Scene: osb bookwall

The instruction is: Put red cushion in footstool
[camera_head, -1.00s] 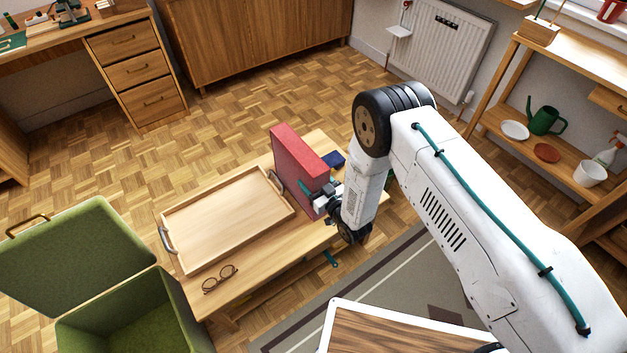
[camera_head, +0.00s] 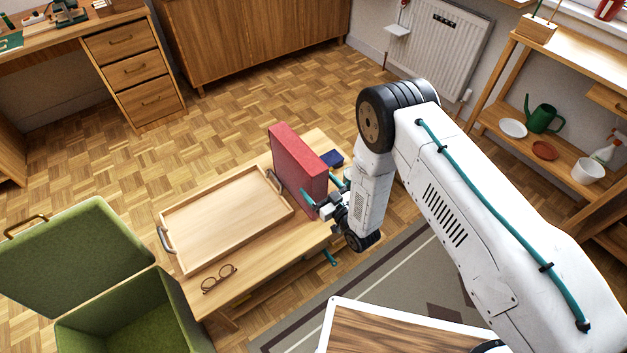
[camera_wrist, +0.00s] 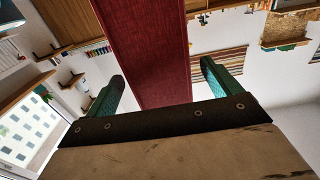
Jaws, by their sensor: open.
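The red cushion (camera_head: 298,163) stands upright on its edge on the low wooden table, beside the right end of the tray. My gripper (camera_head: 322,191) is open at the cushion's right end, its teal fingers apart. In the wrist view the red cushion (camera_wrist: 148,50) lies ahead of and between the two open fingers (camera_wrist: 162,84), with a gap showing on each side. The green footstool (camera_head: 135,318) stands at the lower left with its lid (camera_head: 75,255) swung open. Its green inside shows and the visible part looks empty.
A wooden tray (camera_head: 225,216) with dark handles lies on the low table (camera_head: 245,284). Glasses (camera_head: 219,279) lie near the table's front edge, and a dark blue item (camera_head: 332,158) lies behind the cushion. Parquet floor is free beyond the table.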

